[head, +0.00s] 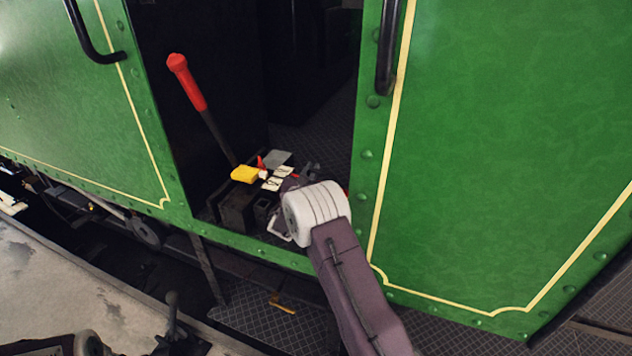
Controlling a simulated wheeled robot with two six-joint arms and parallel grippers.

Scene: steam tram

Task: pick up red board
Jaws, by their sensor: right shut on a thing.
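My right gripper (308,172) reaches through the green cab doorway, over a dark box of small items. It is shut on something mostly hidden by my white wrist. Small red patches show beside the wrist, fitting the red board (346,191), but its full outline is hidden. Another small red piece (261,162) stands among the items, just right of a yellow block (244,174). My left gripper (173,325) seems to be the dark shape at the bottom left, outside the cab. Its jaws cannot be made out.
White cards (277,179) and a grey plate (277,158) lie by the yellow block. A red-handled lever (187,82) rises behind them. Green cab panels (500,150) flank the doorway. A dark step (270,316) lies below, and a pale platform (60,290) at lower left.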

